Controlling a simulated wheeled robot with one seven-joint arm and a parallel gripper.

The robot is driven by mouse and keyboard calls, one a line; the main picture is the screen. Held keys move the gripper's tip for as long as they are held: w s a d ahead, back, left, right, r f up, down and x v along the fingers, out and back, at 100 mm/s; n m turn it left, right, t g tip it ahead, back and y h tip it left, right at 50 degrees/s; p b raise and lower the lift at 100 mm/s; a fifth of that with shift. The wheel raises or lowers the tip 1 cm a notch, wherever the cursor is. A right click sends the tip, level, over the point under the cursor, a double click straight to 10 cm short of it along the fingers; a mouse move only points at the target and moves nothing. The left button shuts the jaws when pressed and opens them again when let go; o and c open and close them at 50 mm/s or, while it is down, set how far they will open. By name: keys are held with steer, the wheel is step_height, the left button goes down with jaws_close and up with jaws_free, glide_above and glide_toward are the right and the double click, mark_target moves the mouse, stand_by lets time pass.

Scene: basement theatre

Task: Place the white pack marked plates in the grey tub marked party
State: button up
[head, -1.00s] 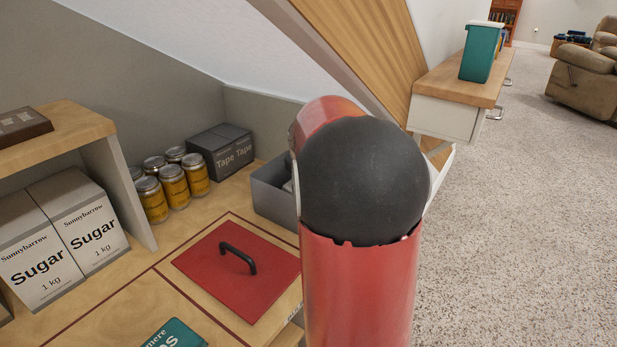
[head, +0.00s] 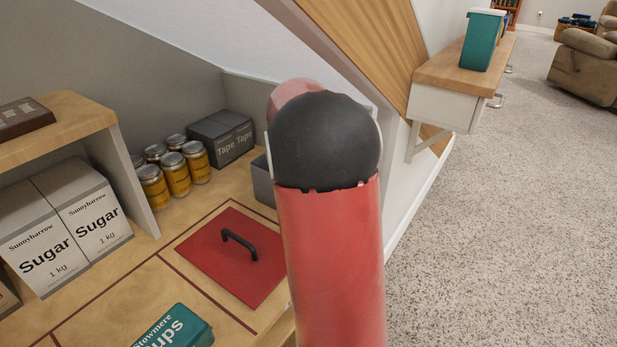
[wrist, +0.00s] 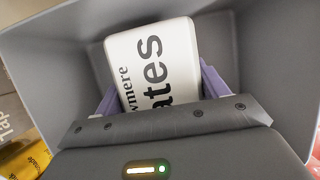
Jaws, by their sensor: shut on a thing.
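The white pack marked plates (wrist: 155,62) shows in the wrist view, with "ates" readable in dark letters. My gripper (wrist: 160,92) is shut on it, with a purple finger on each side. The pack is within the walls of a grey tub (wrist: 265,50); I cannot tell whether it touches the bottom. In the head view the grey tub (head: 263,182) stands on the wooden surface beyond the red lid, mostly hidden behind my arm. Its party marking is not visible. My gripper and the pack are hidden there.
A red lid with a black handle (head: 226,262) lies in front of the tub. Dark Tape boxes (head: 220,138) and yellow-labelled jars (head: 177,175) stand to the left, Sugar packs (head: 88,212) under a shelf. A teal pack (head: 172,328) lies near the front.

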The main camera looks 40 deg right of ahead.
steer(key=shift+f, duration=0.5)
steer(key=o, duration=1.1)
steer(key=shift+c, duration=0.2)
steer(key=shift+r, duration=0.35)
steer(key=p+v, duration=0.1)
steer(key=v, duration=0.5)
steer(key=shift+r, duration=0.4)
steer(key=shift+s+a+r+p, duration=0.1)
steer(key=shift+a+r+p, duration=0.2)
steer(key=shift+r, duration=0.25)
